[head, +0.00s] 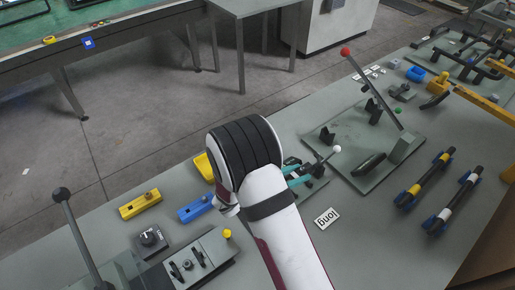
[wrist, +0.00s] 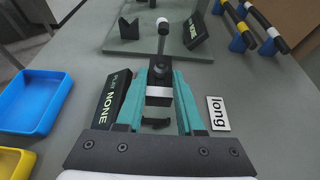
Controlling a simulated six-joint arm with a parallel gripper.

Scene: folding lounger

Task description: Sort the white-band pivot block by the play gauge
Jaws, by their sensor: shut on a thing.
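My gripper (wrist: 159,85) has teal fingers, and they are closed around a small dark block with a white band (wrist: 158,92) in the wrist view. A dark stem with a white ball knob (wrist: 163,22) rises just beyond the fingertips; I cannot tell whether it belongs to the block or to a fixture. A tilted black plate lettered "NONE" (wrist: 116,98), its upper word hard to read, stands just left of the fingers. In the head view my gripper (head: 312,172) is partly behind my wrist, the white knob (head: 337,149) is beyond it, and the block is hidden.
A card reading "long" (head: 327,219) lies right of the gripper. Blue (wrist: 28,98) and yellow (wrist: 14,163) trays lie left in the wrist view. A green board with a red-knobbed lever (head: 346,52) stands beyond. Two black rods (head: 428,180) (head: 456,203) rest on blue supports at right.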

